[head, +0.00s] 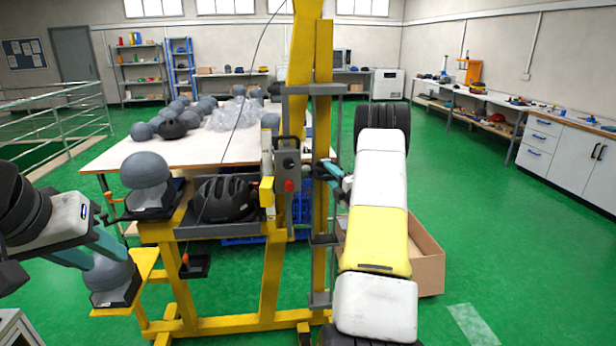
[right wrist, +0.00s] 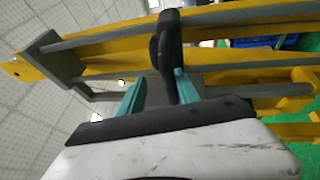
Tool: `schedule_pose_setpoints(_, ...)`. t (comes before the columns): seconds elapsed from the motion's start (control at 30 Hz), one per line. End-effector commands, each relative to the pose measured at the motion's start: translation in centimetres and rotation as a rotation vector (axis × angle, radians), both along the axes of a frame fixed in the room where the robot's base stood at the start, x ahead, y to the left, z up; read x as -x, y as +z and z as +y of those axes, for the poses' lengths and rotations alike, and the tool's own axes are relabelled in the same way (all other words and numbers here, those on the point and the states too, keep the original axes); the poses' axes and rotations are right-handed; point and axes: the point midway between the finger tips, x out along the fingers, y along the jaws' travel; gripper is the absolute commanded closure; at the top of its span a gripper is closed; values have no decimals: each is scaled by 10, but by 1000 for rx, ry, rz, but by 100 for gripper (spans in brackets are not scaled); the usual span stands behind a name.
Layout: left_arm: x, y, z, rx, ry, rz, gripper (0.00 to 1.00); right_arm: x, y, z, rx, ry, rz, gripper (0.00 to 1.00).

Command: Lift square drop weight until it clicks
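A dark grey block (head: 321,170), which looks like the square drop weight, sits on the yellow drop tower (head: 323,120) at mid height, partly hidden. My right gripper (head: 334,175) is at its right side. In the right wrist view a black handle (right wrist: 167,45) reaches between the teal fingers of my right gripper (right wrist: 160,88). The handle is close to the right finger, with a gap to the left one. My left gripper (head: 100,250) is away at the left, fingers apart, in front of a grey headform (head: 107,274); I cannot tell whether they touch.
A grey control box with a red button (head: 288,172) is left of the tower post. A black helmet (head: 224,199) lies in a tray beside it. A white table (head: 150,155) with headforms stands behind, and a cardboard box (head: 427,262) at right.

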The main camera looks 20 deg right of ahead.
Motion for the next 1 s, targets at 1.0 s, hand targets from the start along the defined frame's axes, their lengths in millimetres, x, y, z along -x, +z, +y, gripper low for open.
schedule_pose_setpoints(1.0, 0, 0, 0, 0, 0, 0, 64, 58, -14, -10, -2, -2, 6, 64)
